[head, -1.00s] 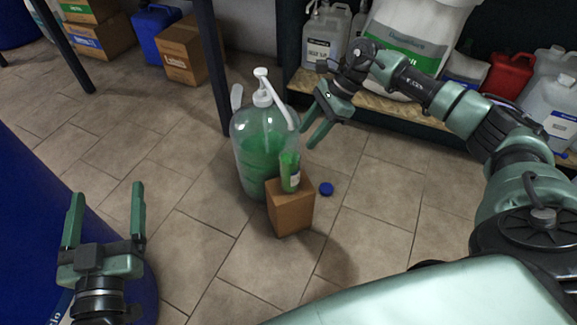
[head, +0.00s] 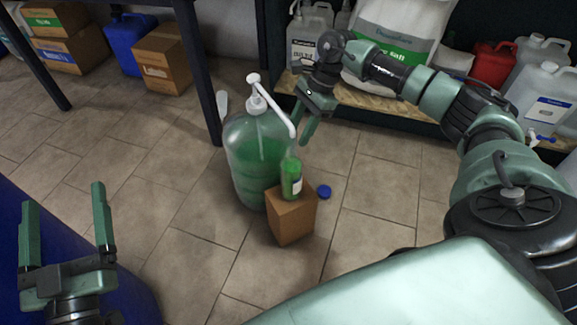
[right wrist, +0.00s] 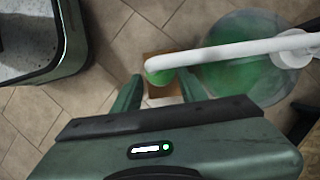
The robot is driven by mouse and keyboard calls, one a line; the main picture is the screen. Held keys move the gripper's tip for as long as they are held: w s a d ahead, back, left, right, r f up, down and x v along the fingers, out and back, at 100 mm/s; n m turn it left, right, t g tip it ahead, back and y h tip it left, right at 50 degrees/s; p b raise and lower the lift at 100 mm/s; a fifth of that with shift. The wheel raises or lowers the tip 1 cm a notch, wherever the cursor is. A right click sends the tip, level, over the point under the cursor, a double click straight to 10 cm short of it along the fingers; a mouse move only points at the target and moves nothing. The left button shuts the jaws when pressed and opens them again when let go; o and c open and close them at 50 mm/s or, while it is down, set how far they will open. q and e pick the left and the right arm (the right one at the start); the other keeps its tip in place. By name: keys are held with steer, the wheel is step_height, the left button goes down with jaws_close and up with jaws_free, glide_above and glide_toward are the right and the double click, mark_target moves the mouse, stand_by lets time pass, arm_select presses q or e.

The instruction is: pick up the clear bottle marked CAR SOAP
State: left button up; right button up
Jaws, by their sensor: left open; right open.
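A small clear bottle of green liquid (head: 292,179) stands upright on a cardboard box (head: 291,219), under the spout of a white pump (head: 270,103). Its white label is too small to read. In the right wrist view the green bottle (right wrist: 158,77) shows from above, partly covered by the white spout (right wrist: 235,50). My right gripper (head: 288,128) is open, above and behind the bottle in the head view. In the right wrist view its fingertips (right wrist: 160,88) are on either side of the bottle, with no visible contact. My left gripper (head: 62,197) is open and empty at lower left.
The big clear drum (head: 248,160) of green liquid carries the pump and stands close beside the box. A blue cap (head: 324,192) lies on the tiles. A shelf (head: 385,109) with jugs is behind. A dark post (head: 198,75) stands left of the drum. Open floor lies in front.

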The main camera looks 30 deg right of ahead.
mark_target(288, 156)
steer(key=shift+a+f, duration=0.15)
steer(key=shift+f, duration=0.4)
steer(key=b+x, duration=0.1)
steer(key=x, duration=0.3)
steer(key=shift+a+f+b, duration=0.1)
steer(key=shift+f+b, duration=0.25)
steer(key=shift+b, duration=0.05)
arm_select(q)
steer(key=s+r+t+h, duration=0.2)
steer(key=s+r+t, duration=0.2)
steer(key=r, duration=0.3)
steer(key=shift+s+r+t, duration=0.35)
steer(key=shift+t, duration=0.15)
steer(key=shift+a, duration=0.1)
arm_select(e)
jaws_close()
steer(key=shift+w+r, duration=0.15)
